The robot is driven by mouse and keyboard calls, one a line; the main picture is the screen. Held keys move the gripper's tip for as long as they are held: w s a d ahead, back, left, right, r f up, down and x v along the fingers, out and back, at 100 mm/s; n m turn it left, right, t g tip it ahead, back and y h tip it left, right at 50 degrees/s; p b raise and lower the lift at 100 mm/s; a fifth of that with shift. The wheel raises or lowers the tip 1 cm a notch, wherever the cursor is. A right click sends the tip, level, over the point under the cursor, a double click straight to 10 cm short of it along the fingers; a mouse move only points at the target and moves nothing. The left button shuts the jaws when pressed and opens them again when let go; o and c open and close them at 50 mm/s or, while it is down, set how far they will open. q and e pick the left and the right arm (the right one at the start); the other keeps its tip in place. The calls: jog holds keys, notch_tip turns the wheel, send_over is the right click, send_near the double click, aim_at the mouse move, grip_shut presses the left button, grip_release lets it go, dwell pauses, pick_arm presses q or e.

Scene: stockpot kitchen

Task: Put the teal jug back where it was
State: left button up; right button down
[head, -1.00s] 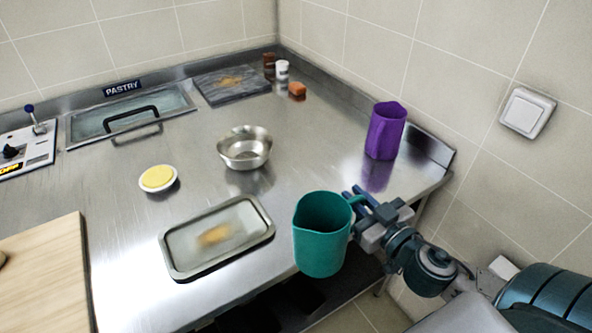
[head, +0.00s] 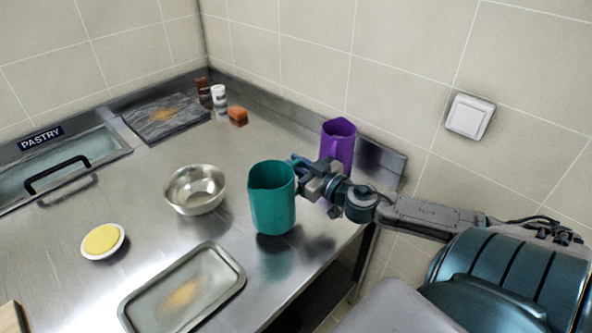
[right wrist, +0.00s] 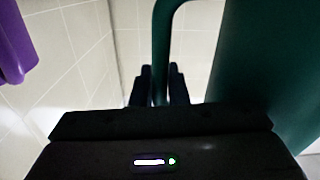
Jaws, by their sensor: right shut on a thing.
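The teal jug (head: 272,198) is upright at the right part of the steel counter, between the metal bowl and the purple jug. My right gripper (head: 300,172) is shut on the teal jug's handle, on the jug's right side. In the right wrist view the handle (right wrist: 161,60) runs between the two fingers, with the jug's body (right wrist: 268,70) at the right. The jug's dim reflection shows on the counter below it; it looks held a little above the surface. My left gripper is not in view.
A purple jug (head: 338,143) stands close behind my right gripper. A metal bowl (head: 195,190) is left of the teal jug, and a tray (head: 236,282) is in front. The counter's right edge is near.

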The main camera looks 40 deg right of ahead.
jog(key=f, duration=0.2)
jog(key=w+d+f, duration=0.1)
jog(key=shift+f, duration=0.3)
jog(key=shift+f, duration=0.2)
jog(key=c, duration=1.4)
grip_release()
jog(key=shift+r, duration=0.1)
